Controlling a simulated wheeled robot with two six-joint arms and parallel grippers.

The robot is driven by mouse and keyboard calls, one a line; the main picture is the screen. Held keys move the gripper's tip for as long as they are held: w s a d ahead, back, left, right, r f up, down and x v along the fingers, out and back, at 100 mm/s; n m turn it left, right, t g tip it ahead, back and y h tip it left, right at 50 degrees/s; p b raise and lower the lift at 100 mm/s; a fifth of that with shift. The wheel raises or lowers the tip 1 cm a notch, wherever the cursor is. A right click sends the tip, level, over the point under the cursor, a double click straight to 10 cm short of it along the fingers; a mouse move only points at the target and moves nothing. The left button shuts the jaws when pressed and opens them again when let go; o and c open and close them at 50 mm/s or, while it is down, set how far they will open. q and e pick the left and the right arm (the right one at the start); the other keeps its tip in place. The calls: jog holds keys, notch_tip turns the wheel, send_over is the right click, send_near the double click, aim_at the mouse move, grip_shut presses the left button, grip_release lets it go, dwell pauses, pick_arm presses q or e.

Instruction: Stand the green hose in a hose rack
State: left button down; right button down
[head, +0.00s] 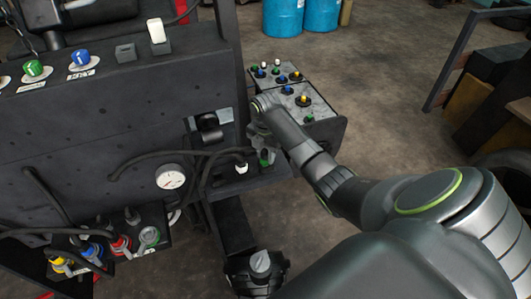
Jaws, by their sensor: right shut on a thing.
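My right gripper (263,143) is at the end of my right arm, beside the right edge of the dark forklift panel. It is shut on the green hose (264,158), whose green band shows just below the fingers. The hose end is at or just above a dark ledge (262,180) that looks like a hose rack; I cannot tell whether it touches. A white-ended hose (241,168) stands upright on the same ledge, left of the green one. The fingers are small and partly hidden by my wrist. My left gripper is not in view.
A pressure gauge (170,177) and black hoses are left of the ledge. A control box (291,88) with coloured knobs is behind my wrist.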

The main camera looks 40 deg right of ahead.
dwell(0.3)
jog(key=c, duration=1)
grip_release()
jog(key=shift+o, duration=0.2)
jog(key=shift+r, duration=0.25)
notch_tip(320, 180, up, 7)
jog(key=shift+r+b, duration=0.15)
jog(key=shift+b, duration=0.4)
notch_tip(320, 180, up, 3)
jog(key=p, duration=0.3)
jog(key=shift+p, duration=0.3)
jog(key=shift+r+p, duration=0.6)
